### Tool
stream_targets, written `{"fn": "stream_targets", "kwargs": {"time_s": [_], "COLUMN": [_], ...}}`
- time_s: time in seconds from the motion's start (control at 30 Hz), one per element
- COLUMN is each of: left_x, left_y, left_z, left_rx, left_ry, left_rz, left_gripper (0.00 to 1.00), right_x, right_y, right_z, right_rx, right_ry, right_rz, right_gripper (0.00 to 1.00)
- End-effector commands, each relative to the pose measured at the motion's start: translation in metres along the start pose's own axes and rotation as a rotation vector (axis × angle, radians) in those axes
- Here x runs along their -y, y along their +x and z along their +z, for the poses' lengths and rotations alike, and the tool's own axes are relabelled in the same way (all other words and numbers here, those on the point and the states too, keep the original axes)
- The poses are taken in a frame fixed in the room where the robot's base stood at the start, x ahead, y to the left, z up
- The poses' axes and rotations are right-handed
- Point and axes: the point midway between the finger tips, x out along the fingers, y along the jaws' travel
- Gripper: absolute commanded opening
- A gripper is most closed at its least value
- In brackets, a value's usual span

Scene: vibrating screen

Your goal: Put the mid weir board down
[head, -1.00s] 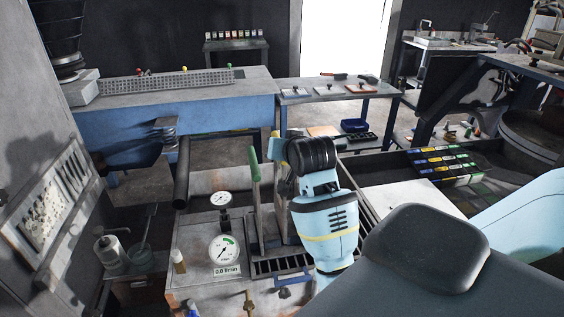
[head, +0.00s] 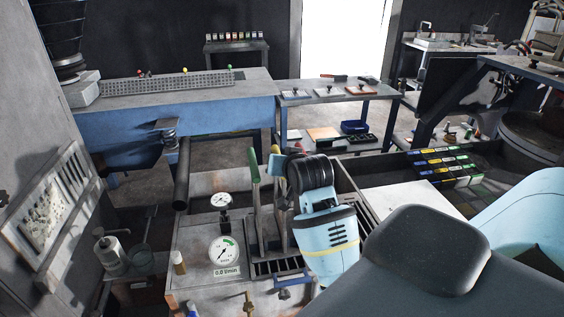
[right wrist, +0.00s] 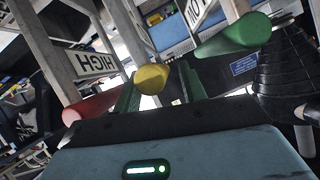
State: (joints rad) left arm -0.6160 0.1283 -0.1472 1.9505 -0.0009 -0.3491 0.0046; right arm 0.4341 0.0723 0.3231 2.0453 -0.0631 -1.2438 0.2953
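The mid weir board, with a yellow handle (head: 276,165), stands in the slotted rack (head: 280,265) on the bench between the other boards. Its handle (right wrist: 152,78) shows in the right wrist view between my fingers. My right gripper (right wrist: 160,88) looks open, with its dark green fingers apart on either side of the handle. In the head view the wrist is just right of the boards and hides part of them. A green-handled board (head: 254,167) stands to the left. A red-handled board marked HIGH (right wrist: 97,65) is on the other side. My left gripper is out of view.
A round gauge (head: 223,250) and a smaller gauge (head: 221,200) stand left of the rack. A blue bench (head: 190,115) is farther back. Coloured blocks (head: 445,163) lie to the right.

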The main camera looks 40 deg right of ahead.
Motion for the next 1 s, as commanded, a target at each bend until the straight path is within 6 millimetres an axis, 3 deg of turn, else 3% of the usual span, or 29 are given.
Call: {"fn": "stream_targets", "kwargs": {"time_s": [0.33, 0.47, 1.0], "left_x": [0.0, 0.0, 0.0], "left_y": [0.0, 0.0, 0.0], "left_z": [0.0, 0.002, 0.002], "left_rx": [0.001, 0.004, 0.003], "left_ry": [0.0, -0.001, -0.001], "left_rz": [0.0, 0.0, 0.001], "left_gripper": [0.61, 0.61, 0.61], "right_x": [0.001, 0.001, 0.001], "right_y": [-0.002, -0.013, -0.104], "right_z": [-0.004, -0.002, -0.003], "right_rx": [-0.001, -0.001, -0.002], "right_ry": [0.0, -0.001, 0.0], "right_rz": [0.0, 0.0, -0.001], "right_gripper": [0.41, 0.41, 0.41]}}
